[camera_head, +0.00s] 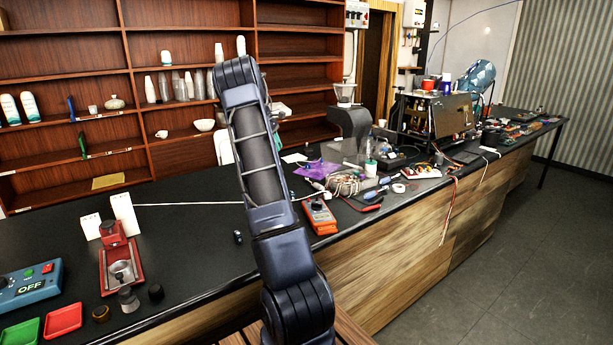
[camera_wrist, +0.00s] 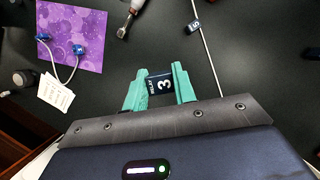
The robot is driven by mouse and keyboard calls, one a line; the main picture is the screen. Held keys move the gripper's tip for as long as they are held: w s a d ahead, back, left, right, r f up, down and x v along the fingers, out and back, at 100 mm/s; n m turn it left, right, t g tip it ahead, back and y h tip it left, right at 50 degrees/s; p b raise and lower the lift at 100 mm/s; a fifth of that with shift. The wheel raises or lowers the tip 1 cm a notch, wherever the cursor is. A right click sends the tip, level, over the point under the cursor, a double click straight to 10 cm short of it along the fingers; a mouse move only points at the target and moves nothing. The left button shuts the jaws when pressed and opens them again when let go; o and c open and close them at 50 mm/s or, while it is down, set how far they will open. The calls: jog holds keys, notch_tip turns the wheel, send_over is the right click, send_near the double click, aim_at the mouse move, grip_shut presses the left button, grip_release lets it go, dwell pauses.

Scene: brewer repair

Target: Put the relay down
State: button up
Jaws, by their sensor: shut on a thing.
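In the wrist view, my gripper (camera_wrist: 160,84) has two green fingers shut on the relay (camera_wrist: 160,83), a small dark block with a white "3" and small lettering. Its label faces the camera. The dark counter lies below; I cannot tell whether the relay touches it. In the head view, my arm rises across the middle over the counter (camera_head: 190,205); the gripper itself and the relay cannot be made out there.
A purple patterned sheet (camera_wrist: 85,38) with a cabled blue part lies at upper left in the wrist view. A white card (camera_wrist: 56,93) is near it. A rod with a "5" tag (camera_wrist: 194,26) is at right. An orange meter (camera_head: 320,217) lies near the counter's front edge.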

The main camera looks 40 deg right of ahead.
notch_tip(320, 180, down, 19)
jog(key=shift+f, duration=0.1)
dwell(0.5)
jog(key=o, duration=0.9)
jog(key=shift+o, duration=0.2)
